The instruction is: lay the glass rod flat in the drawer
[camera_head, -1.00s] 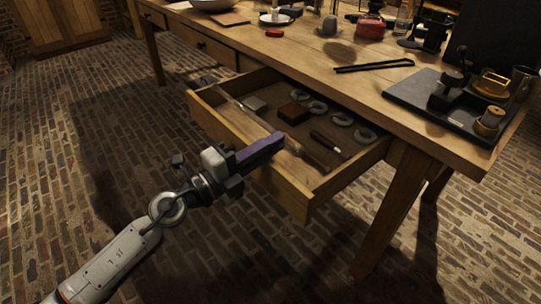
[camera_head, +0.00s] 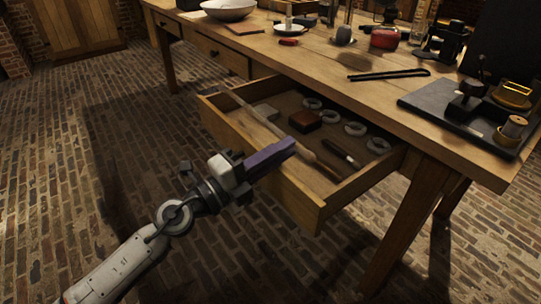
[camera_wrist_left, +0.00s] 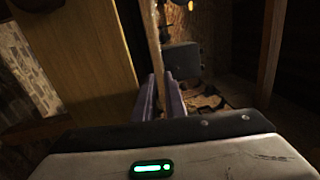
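The glass rod (camera_head: 258,117) is long, thin and brownish in this light. The fingertip contact is dark there. I cannot tell how far the rod is above the drawer floor. My right gripper is not in view.
The tabletop above carries black tongs (camera_head: 388,75) and a dark tray (camera_head: 430,103). Brick floor in front is clear.

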